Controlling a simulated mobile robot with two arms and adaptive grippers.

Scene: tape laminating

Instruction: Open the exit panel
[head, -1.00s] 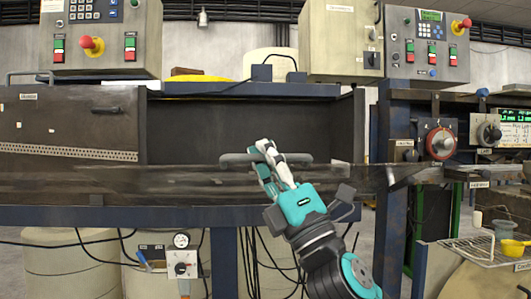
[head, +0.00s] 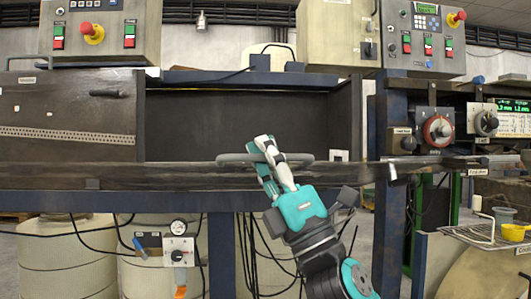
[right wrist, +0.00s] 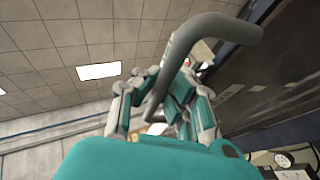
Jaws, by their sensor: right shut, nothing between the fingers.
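The exit panel (head: 130,176) shows nearly edge-on as a long dark slab across the machine front in the head view, below the dark opening. Its grey bar handle (head: 225,158) stands at its middle and shows as a curved bar in the right wrist view (right wrist: 205,28). My right gripper (head: 270,158) is at the handle, its fingers overlapping the bar in view. It is shut with nothing between the fingers; whether it touches the bar is unclear. In the right wrist view the fingers (right wrist: 165,105) are beside the bar. My left gripper is out of view.
A dark sliding panel (head: 65,110) with a small handle is at left of the opening. Control boxes (head: 100,30) (head: 425,40) hang above. A red knob (head: 438,131) is at right. Cables, a gauge box (head: 180,250) and pale drums (head: 60,265) are below. A wire rack (head: 485,238) stands at lower right.

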